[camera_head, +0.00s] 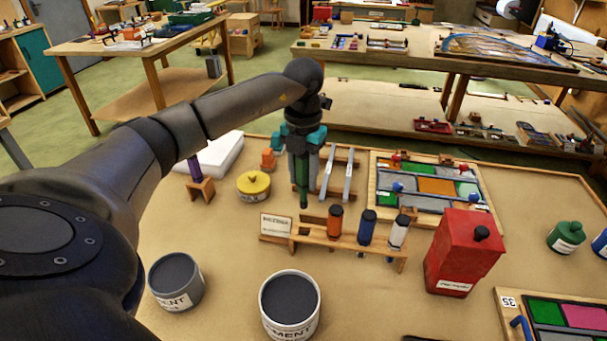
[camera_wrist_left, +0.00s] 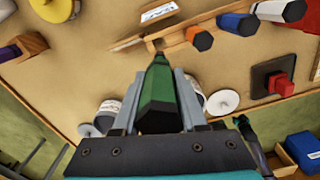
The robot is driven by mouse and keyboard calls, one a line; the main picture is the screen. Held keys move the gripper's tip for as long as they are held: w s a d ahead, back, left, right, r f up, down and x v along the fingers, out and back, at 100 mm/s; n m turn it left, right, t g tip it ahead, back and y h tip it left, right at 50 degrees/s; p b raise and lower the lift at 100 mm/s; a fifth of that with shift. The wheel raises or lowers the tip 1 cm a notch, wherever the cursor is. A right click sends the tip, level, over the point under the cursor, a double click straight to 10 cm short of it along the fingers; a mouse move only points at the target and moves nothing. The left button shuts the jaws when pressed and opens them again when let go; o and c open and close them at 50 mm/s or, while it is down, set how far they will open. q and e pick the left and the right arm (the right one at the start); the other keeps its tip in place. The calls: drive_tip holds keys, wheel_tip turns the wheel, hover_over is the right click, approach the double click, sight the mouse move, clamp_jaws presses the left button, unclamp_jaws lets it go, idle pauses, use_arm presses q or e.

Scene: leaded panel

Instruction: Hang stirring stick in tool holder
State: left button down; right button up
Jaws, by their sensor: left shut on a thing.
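A green stick (camera_head: 303,180), which I take to be the stirring stick, hangs upright below my left gripper (camera_head: 304,150). The gripper is shut on it, and its lower end is above or near the table behind the left part of the wooden tool holder (camera_head: 312,240). In the left wrist view the green stick (camera_wrist_left: 160,92) sits between the fingers (camera_wrist_left: 160,105). The holder bears an orange tool (camera_head: 335,222), a blue tool (camera_head: 367,227) and a white tool (camera_head: 398,232); its left end is bare. It also shows in the wrist view (camera_wrist_left: 158,45). My right gripper is out of view.
A small label sign (camera_head: 276,224) stands at the holder's left end. A yellow-lidded tin (camera_head: 254,185) is left of the stick, and two grey tins (camera_head: 290,305) stand in front. A red can (camera_head: 463,255) is to the right. A leaded panel (camera_head: 430,187) lies behind.

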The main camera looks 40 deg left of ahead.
use_arm(q)
wheel_tip(320, 180, down, 14)
drive_tip(key=b, duration=0.8)
drive_tip(key=shift+b, duration=0.4)
drive_tip(key=shift+r, duration=0.1)
drive_tip(key=shift+c, duration=1.8)
unclamp_jaws()
wheel_tip(320, 180, up, 15)
drive_tip(key=shift+r+p, duration=0.15)
drive_tip(key=shift+p, duration=0.55)
